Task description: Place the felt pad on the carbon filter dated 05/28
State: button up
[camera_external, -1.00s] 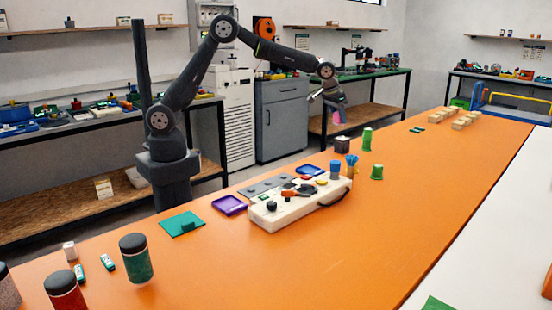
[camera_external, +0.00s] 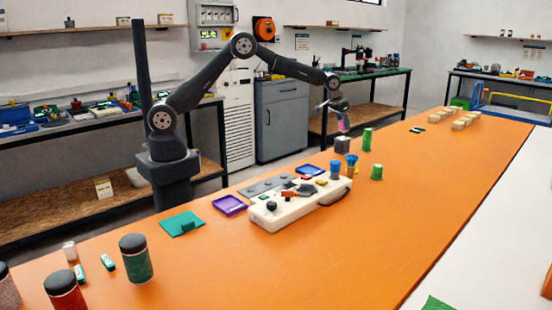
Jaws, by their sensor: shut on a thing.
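No date such as 05/28 can be read on anything, so I cannot tell which thing is the carbon filter.
A purple tray (camera_external: 230,205) and a green plate (camera_external: 182,224) lie further left. Dark-lidded jars (camera_external: 136,258) stand front left. The orange table's (camera_external: 370,240) middle is clear.

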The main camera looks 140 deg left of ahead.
aim_at(343, 129)
jog(key=shift+f, duration=1.65)
jog(key=shift+f, duration=0.2)
jog(key=o, duration=1)
jog(key=shift+c, duration=0.2)
jog(key=shift+r, duration=0.1)
jog(key=shift+r, duration=0.25)
jog(key=v, duration=1.1)
jog(key=shift+d+r, duration=0.2)
jog(key=shift+r, duration=0.15)
jog(key=shift+f, duration=0.1)
